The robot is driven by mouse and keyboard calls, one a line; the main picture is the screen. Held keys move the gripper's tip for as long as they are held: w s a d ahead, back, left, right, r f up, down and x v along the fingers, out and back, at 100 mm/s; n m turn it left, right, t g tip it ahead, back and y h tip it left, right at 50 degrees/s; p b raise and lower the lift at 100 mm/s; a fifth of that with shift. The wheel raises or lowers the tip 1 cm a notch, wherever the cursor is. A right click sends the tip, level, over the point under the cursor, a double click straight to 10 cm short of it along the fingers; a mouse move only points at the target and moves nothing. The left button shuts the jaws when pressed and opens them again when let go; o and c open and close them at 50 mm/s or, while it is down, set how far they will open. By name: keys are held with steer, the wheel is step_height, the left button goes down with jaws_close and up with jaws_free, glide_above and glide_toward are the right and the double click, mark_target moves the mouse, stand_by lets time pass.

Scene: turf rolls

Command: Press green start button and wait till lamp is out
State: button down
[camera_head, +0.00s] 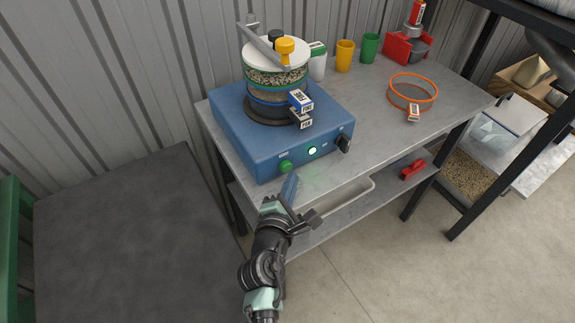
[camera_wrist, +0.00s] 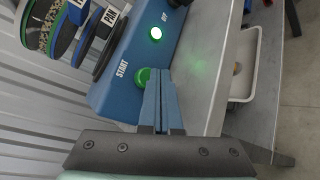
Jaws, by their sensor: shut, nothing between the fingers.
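The green start button (camera_head: 285,166) is on the front face of the blue shaker box (camera_head: 228,125), at its left; it also shows in the wrist view (camera_wrist: 143,76) beside the word START. The lamp (camera_head: 312,150) to its right glows bright white-green and shows lit in the wrist view (camera_wrist: 156,33). My gripper (camera_head: 291,184) is shut and empty, with its blue fingers just in front of the button. In the wrist view the fingertips (camera_wrist: 158,72) are close beside the button and partly overlap it; I cannot tell whether they touch.
A sieve stack (camera_head: 275,85) is clamped on the box. A black knob (camera_head: 343,144) sits right of the lamp. An orange-rimmed sieve (camera_head: 412,92) and cups (camera_head: 345,56) stand on the grey bench. A pale tray (camera_head: 340,198) and a red object (camera_head: 412,170) lie on the lower shelf.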

steer(key=shift+s+d, duration=0.2)
steer(key=shift+s+d+p, duration=0.65)
steer(key=shift+s+d, duration=0.1)
steer(key=shift+s, duration=0.25)
steer(key=shift+s+d+p, duration=0.6)
steer(key=shift+s+d, duration=0.1)
steer(key=shift+s, duration=0.25)
steer(key=shift+r, duration=0.1)
steer(key=w+d+r+m+t+p, duration=0.15)
steer(key=r+m, duration=0.25)
steer(key=r, duration=0.8)
steer(key=w+r+m+t+h, duration=0.15)
steer(key=r+m, duration=0.35)
steer(key=r, duration=0.7)
steer(key=w+r+m+t, duration=0.1)
steer(key=r+m+t, duration=0.25)
steer(key=r, duration=0.75)
steer(key=s+r+m+t+y, duration=0.1)
steer(key=s+r+m+t, duration=0.1)
steer(key=s+r, duration=0.3)
steer(key=s+a+r+m+t+y+p, duration=0.1)
steer(key=s+r+m, duration=0.4)
steer(key=r, duration=0.9)
steer(key=s+a+r+m+t+y, duration=0.1)
steer(key=s+r+m+t, duration=0.1)
steer(key=s+r, duration=0.4)
step_height(320, 180, up, 4)
steer(key=shift+s+f+m+t+y+p, duration=0.2)
steer(key=shift+m+t+y+p, duration=0.2)
steer(key=shift+m, duration=0.25)
